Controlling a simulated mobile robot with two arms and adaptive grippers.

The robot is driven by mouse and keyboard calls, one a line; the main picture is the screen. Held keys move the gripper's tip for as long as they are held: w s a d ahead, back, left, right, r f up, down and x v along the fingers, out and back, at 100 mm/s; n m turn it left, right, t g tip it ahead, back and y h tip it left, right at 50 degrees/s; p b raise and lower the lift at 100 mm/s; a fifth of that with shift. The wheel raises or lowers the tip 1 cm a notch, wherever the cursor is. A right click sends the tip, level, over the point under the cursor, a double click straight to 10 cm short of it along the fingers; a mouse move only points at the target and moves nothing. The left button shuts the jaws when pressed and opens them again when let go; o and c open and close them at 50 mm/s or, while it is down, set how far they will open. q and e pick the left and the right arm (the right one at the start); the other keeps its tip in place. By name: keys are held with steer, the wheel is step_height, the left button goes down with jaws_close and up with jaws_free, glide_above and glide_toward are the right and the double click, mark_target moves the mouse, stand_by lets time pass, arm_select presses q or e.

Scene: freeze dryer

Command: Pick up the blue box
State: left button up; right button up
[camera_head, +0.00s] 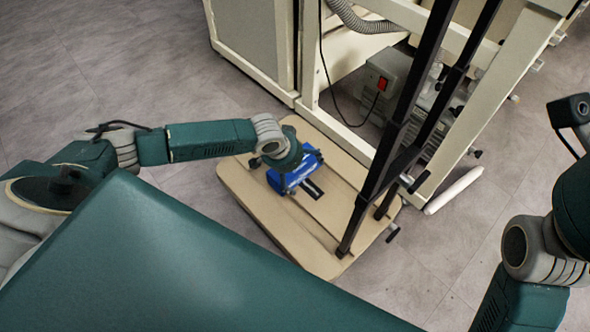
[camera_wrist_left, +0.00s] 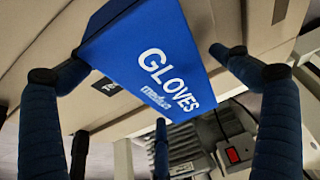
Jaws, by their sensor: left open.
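The blue box (camera_head: 309,160), lettered "GLOVES" in the left wrist view (camera_wrist_left: 150,65), lies on a beige platform (camera_head: 250,208). My left gripper (camera_head: 288,184) is right over the box in the head view and hides part of it. In the left wrist view my left gripper (camera_wrist_left: 148,62) is open, with dark blue fingers on both sides of the box. I cannot tell whether any finger touches it. My right arm shows at the right edge of the head view, but its gripper is out of view.
Black upright posts (camera_head: 398,125) rise from the platform just right of the box. A cream machine frame (camera_head: 310,75) stands behind, with a grey unit with a red switch (camera_head: 388,80) inside it. Grey floor (camera_head: 110,75) is open at the left.

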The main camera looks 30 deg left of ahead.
arm_select(q)
steer(key=c, duration=1.3)
steer(key=shift+r, duration=0.15)
steer(key=shift+c, duration=0.2)
